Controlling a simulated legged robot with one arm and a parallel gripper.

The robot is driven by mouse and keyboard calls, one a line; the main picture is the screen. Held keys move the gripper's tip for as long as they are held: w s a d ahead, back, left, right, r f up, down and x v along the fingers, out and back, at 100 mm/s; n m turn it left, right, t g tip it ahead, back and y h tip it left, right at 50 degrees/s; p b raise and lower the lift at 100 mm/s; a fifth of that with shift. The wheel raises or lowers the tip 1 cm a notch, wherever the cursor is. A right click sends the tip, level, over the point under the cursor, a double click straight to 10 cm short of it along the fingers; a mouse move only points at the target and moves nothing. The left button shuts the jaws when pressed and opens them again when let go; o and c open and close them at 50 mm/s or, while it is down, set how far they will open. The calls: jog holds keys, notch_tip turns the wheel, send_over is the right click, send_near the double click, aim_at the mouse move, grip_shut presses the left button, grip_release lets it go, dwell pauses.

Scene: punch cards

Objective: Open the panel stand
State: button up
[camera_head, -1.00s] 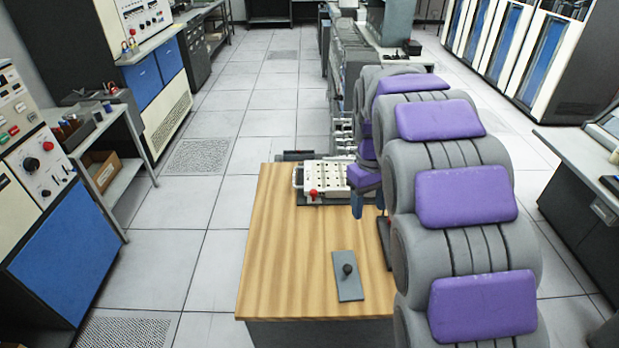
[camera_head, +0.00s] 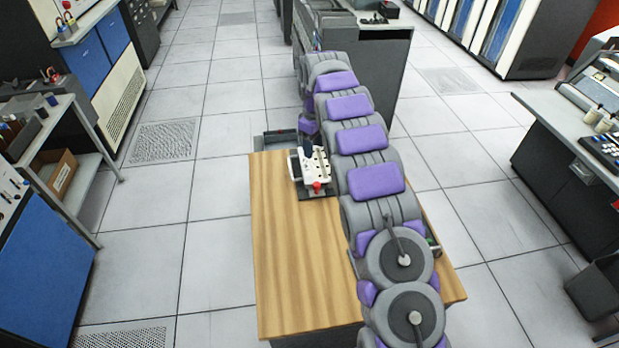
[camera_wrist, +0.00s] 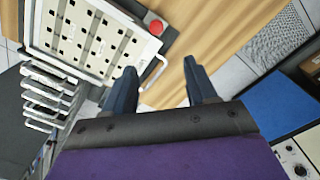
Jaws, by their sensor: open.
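The panel stand (camera_head: 322,170) sits at the far end of the wooden table. It is white, with a grid of dark holes and a red knob (camera_head: 317,186) at its near end. In the wrist view the panel (camera_wrist: 85,38) fills the upper left, with its red knob (camera_wrist: 153,22) at its right corner. My gripper (camera_wrist: 160,88) is open and empty, its two dark blue fingers apart. In that picture the fingers are below and right of the panel; I cannot tell whether they touch it. In the head view, my arm covers part of the panel stand and most of the gripper.
The wooden table (camera_head: 285,260) is bare on its left side. A stack of metal handles (camera_wrist: 45,100) shows beside the panel in the wrist view. A grey shelf with a cardboard box (camera_head: 57,172) stands left. A dark desk (camera_head: 555,150) stands right. Tiled floor between is clear.

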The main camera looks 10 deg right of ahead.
jog(key=b, duration=0.1)
send_near(317, 184)
jog(key=f, duration=0.2)
jog(key=f+b, duration=0.1)
jog(key=f, duration=0.1)
jog(key=f+b, duration=0.1)
jog(key=f, duration=0.1)
jog(key=shift+a, duration=0.4)
jog(key=f, duration=0.3)
jog(key=shift+d+b, duration=0.35)
jog(key=shift+d, duration=0.05)
jog(key=shift+d+f, duration=0.2)
jog(key=shift+d, duration=0.05)
jog(key=shift+a, duration=0.35)
jog(key=shift+c, duration=0.2)
jog(key=shift+a, duration=0.15)
jog(key=c, duration=0.3)
jog(key=shift+d, duration=0.3)
jog(key=c, duration=0.5)
jog(key=shift+a, duration=0.1)
grip_shut()
